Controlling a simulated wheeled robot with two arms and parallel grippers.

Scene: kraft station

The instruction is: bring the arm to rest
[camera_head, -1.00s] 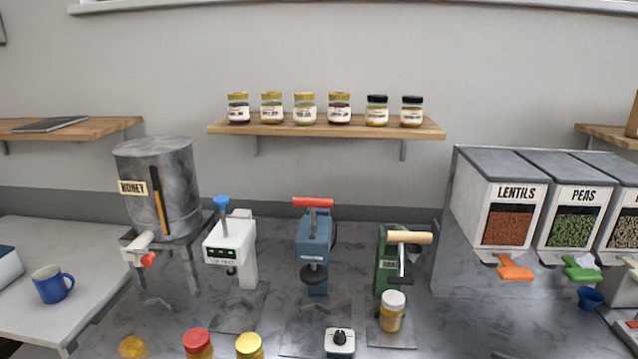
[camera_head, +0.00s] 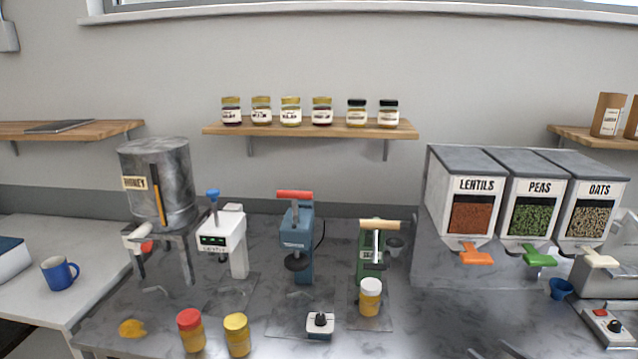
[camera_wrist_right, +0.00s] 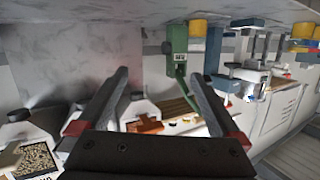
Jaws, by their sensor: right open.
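My right gripper (camera_wrist_right: 159,76) shows in the right wrist view with its two dark fingers spread apart. Nothing is between the fingers. The wrist picture is upside down, with the counter along its top. In the head view only small dark shapes at the bottom edge, right of centre, may be this gripper; too little shows to be sure. It appears low in front of the counter, apart from the things on it. My left gripper does not show.
On the counter stand a honey tank (camera_head: 160,190), a white device (camera_head: 223,240), a blue press (camera_head: 297,240), a green press (camera_head: 370,255) and several jars. Bins of lentils (camera_head: 470,205), peas and oats stand at right. The grey counter (camera_head: 440,315) is clear right of the green press.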

